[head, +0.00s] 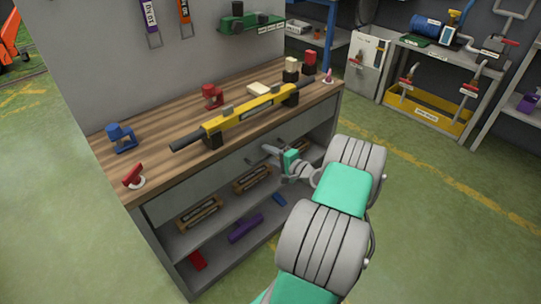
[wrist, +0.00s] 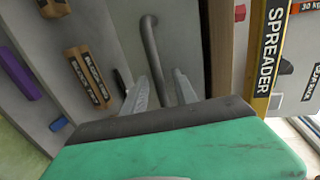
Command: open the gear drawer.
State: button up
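The gear drawer (head: 215,172) is a grey front panel just under the wooden top of the workbench, and it looks flush with the bench. Its grey bar handle (wrist: 152,45) runs down between my fingers in the wrist view. In the head view the handle (head: 253,161) shows in part beside my gripper (head: 268,151), which hides the rest. My gripper (wrist: 166,88) is open, with one finger on each side of the bar. I cannot tell whether either finger touches it.
A yellow spreader bar (head: 250,113) lies on the workbench top (head: 165,120) above the drawer, with a blue clamp (head: 121,138) and red parts around it. Green floor lies open in front.

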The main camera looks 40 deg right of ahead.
jog(key=shift+c, duration=0.2)
grip_shut()
dwell(1.1)
